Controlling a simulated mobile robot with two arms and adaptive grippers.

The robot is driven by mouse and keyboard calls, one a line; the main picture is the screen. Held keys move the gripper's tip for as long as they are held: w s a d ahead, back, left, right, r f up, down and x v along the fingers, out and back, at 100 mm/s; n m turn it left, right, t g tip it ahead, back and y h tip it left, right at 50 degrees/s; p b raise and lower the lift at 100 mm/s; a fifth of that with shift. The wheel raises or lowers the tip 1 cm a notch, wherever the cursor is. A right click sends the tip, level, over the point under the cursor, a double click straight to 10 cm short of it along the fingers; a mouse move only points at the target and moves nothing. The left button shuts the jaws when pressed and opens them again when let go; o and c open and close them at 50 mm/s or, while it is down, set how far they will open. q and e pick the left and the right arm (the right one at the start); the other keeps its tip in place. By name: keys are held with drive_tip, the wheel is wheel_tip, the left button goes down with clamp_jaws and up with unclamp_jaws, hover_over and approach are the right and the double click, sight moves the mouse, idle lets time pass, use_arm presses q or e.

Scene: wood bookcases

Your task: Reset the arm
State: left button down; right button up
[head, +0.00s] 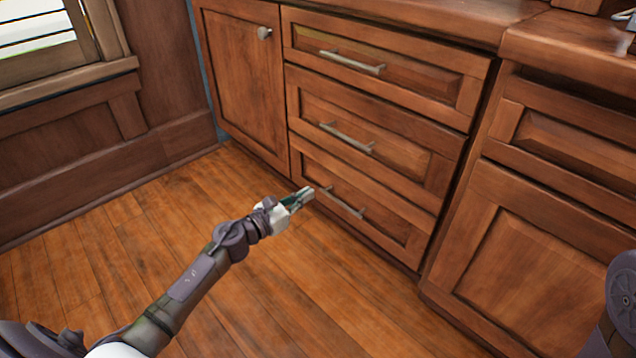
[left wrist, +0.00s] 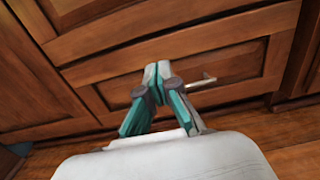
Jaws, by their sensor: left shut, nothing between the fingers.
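My left arm reaches in from the lower left in the head view. Its gripper (head: 307,192) is at the left end of the bottom drawer's bar handle (head: 342,203), in front of the drawer front (head: 385,215). In the left wrist view the two fingers (left wrist: 157,72) are together and empty, with the handle (left wrist: 205,84) showing just right of them. I cannot tell if the fingertips touch the drawer. At the lower right of the head view a part of my right arm (head: 622,300) shows, but its gripper does not.
The middle drawer (head: 400,155) and top drawer (head: 430,80) above are closed, each with a bar handle. A cabinet door (head: 240,80) with a round knob is to the left. Another cabinet (head: 540,260) stands to the right. The wooden floor (head: 120,240) at left is clear. A window (head: 35,30) is at upper left.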

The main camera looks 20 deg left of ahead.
use_arm(q)
drive_tip(key=shift+s+a, duration=0.2)
drive_tip(key=shift+s, duration=0.3)
